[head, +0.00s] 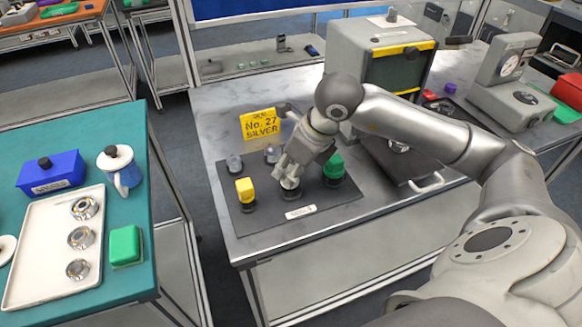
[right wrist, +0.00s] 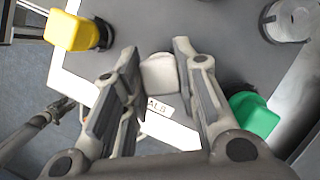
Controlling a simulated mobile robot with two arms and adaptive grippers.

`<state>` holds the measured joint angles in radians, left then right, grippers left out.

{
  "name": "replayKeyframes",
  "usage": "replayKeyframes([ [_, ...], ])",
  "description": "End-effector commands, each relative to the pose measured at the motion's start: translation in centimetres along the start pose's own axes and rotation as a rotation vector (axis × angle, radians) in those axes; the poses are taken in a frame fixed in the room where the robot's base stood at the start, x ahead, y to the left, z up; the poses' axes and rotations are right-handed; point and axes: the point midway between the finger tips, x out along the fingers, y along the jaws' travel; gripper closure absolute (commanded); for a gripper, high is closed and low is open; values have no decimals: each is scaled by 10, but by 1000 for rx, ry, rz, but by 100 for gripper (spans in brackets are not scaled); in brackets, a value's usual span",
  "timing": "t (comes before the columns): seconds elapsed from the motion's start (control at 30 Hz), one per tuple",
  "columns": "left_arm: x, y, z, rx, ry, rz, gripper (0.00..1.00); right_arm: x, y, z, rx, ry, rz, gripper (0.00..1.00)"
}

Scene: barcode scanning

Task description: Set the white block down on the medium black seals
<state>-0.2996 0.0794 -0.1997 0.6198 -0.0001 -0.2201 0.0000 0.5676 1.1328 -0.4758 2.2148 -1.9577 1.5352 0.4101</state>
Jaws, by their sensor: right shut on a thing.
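The white block (right wrist: 160,75) is between the fingers of my right gripper (right wrist: 158,88), which is shut on it. In the head view my right gripper (head: 290,180) points down at the dark mat, between the yellow and green blocks. The medium black seals (head: 291,193) show as a dark edge just below the fingers. The block is right over them or touching them; I cannot tell which.
A yellow block (head: 245,188) stands left of my gripper and a green block (head: 333,165) right of it, both on dark bases on the mat (head: 255,220). Clear metal parts (head: 271,155) and a yellow sign (head: 260,124) are behind.

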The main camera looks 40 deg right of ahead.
Motion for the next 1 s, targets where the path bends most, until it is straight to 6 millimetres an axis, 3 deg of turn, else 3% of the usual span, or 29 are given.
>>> replayKeyframes([
  [0.33,10,0,1,0,0,0,60,6,0,-3,0,0,-1,100],
  [0.37,9,0,1,0,0,0,60,5,0,-2,0,0,-1,70],
  [0.53,8,0,1,0,0,0,60,5,0,-2,0,0,0,48],
  [0.77,8,0,1,0,0,0,60,5,0,-2,0,0,0,47],
  [0.9,8,0,1,0,0,0,60,5,0,-2,0,1,0,33],
  [1.0,8,0,1,0,0,0,60,5,0,-2,0,0,0,33],
])
